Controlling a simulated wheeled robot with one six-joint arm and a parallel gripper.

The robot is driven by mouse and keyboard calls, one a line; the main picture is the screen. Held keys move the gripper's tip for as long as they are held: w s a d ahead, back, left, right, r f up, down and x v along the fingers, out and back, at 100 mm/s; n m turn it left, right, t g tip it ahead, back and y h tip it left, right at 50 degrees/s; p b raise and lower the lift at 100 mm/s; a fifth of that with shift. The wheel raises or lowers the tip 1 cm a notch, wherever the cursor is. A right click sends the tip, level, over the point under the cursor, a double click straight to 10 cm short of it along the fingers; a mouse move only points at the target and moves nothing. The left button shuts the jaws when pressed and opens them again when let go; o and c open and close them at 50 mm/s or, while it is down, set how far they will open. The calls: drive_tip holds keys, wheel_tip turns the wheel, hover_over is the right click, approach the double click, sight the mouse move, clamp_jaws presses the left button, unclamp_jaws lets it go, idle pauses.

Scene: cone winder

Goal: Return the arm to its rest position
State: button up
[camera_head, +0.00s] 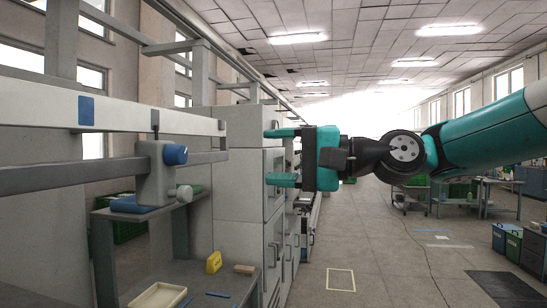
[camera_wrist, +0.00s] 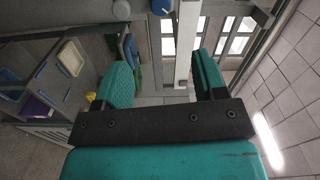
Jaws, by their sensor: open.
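My gripper (camera_head: 284,156) is at the middle of the head view, at the end of my teal arm, which comes in from the right. It points left toward the winder frame and the grey cabinets. Its two teal fingers are apart, one above the other, with nothing between them. In the wrist view the fingers (camera_wrist: 160,84) also stand wide apart and empty. The winder's grey unit with a blue knob (camera_head: 158,170) is to the left of the fingertips, and a gap shows between them.
A grey rail (camera_head: 110,115) runs across the left. Below it a bench holds a cream tray (camera_head: 158,297), a yellow item (camera_head: 214,262) and a small wooden block (camera_head: 245,269). Grey cabinets (camera_head: 238,165) stand behind the gripper. The aisle floor (camera_head: 385,260) at centre right is mostly clear.

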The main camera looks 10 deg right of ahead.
drive_tip(key=s+a+f+n+g+h, duration=0.2)
drive_tip(key=s+f+n+h, duration=0.15)
drive_tip(key=s+f, duration=0.4)
drive_tip(key=s+d+f+n+g+h, duration=0.2)
drive_tip(key=s+d+f+n+h, duration=0.1)
drive_tip(key=s+f, duration=0.4)
drive_tip(key=s+d+f+n+g+h, duration=0.3)
drive_tip(key=s+d+f+h, duration=0.1)
drive_tip(key=s+f, duration=0.4)
wheel_tip(320, 180, down, 3)
drive_tip(key=shift+s+d+r+h, duration=0.1)
drive_tip(key=shift+s+d+h, duration=0.1)
drive_tip(key=shift+h, duration=0.65)
